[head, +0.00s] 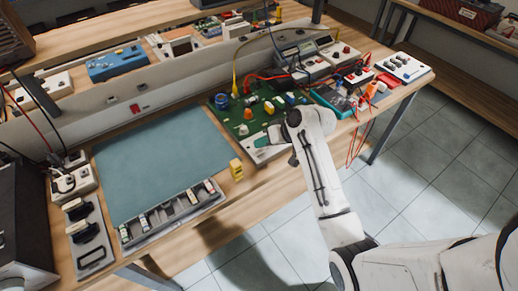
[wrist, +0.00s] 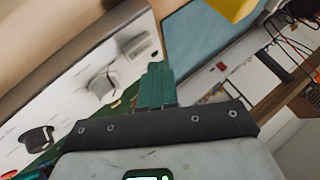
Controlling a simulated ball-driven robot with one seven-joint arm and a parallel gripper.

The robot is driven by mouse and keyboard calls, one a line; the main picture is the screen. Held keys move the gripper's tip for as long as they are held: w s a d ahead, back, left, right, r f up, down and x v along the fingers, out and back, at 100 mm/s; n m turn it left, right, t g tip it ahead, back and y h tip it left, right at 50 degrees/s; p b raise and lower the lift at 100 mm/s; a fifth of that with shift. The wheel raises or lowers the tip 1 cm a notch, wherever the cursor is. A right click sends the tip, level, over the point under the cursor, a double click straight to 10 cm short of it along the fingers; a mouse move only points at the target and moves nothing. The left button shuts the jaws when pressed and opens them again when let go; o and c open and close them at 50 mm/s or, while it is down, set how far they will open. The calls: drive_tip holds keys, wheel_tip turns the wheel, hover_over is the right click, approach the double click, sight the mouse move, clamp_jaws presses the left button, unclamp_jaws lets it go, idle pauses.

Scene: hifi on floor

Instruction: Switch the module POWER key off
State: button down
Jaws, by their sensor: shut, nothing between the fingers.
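The module is a green board (head: 232,122) with a pale panel (head: 262,156) along its front edge, on the bench right of the teal mat. In the wrist view the pale panel (wrist: 65,105) carries two grey raised keys, one nearer (wrist: 103,82) and one farther (wrist: 133,46). No label is readable, so I cannot tell which is POWER or its position. My gripper (head: 261,141) is over the panel; its teal fingers (wrist: 155,82) are together and empty, beside the keys in the picture. Contact cannot be told. My wrist hides part of the board.
A yellow block (head: 236,169) stands left of the panel at the bench's front edge. The teal mat (head: 160,160) is clear. A grey tray (head: 172,221) lies in front of it. Instruments, a teal meter (head: 335,99) and loose red leads (head: 357,140) crowd the right side.

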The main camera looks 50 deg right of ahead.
sight(262, 152)
drive_tip(key=shift+r+p, duration=2.05)
drive_tip(key=shift+r, duration=0.5)
